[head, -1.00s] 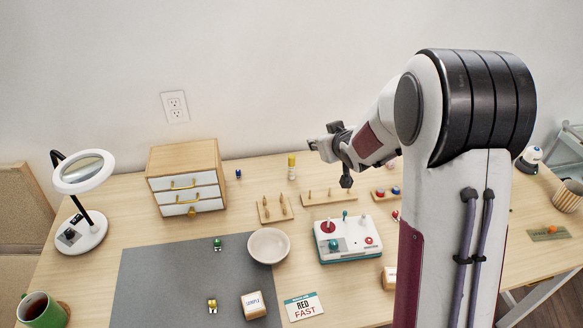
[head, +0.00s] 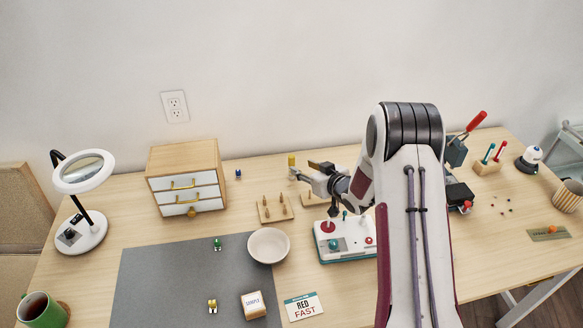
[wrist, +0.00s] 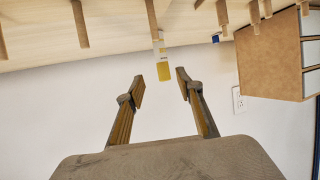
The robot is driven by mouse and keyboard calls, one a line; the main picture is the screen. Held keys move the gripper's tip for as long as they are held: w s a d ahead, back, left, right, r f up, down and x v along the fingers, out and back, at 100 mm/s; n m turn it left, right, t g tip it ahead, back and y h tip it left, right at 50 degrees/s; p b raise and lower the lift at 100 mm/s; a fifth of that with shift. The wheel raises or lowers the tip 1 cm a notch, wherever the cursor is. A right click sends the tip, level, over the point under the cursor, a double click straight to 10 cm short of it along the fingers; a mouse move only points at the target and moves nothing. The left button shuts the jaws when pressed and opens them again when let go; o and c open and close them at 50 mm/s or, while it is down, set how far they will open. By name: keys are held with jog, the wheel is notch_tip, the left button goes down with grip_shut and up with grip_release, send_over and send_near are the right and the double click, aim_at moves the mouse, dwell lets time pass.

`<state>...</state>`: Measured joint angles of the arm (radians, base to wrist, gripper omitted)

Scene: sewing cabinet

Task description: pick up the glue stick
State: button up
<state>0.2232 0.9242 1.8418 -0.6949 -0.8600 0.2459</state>
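The glue stick (head: 291,160) stands upright at the back of the table, right of the drawer cabinet. Its yellow end shows in the head view; a finger hides part of its lower body. In the wrist view, which is upside down, the glue stick (wrist: 164,70) appears yellow and white, ahead of my fingertips and roughly centred between them. My gripper (head: 306,170) is open and empty, low over the back of the table and just right of the stick. Both spread fingers (wrist: 160,84) show in the wrist view, apart from the stick.
A wooden board with pegs (head: 273,208) lies in front of the stick, and another pegged board (head: 312,199) is under my gripper. The drawer cabinet (head: 187,176) stands to the left. A white bowl (head: 268,246) and a white-and-teal box (head: 345,240) stand nearer the front.

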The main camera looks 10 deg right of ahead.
aim_at(293, 164)
jog(key=shift+a+f, duration=0.1)
jog(key=shift+f, duration=0.3)
jog(key=shift+x, duration=0.8)
jog(key=shift+w+a+f, duration=0.2)
jog(key=shift+w, duration=0.25)
jog(key=shift+w, duration=0.1)
jog(key=shift+a+r+x, duration=0.1)
jog(key=shift+r+x, duration=0.05)
jog(key=shift+x, duration=0.65)
jog(key=shift+a+r+x, duration=0.15)
jog(key=shift+x, duration=1.55)
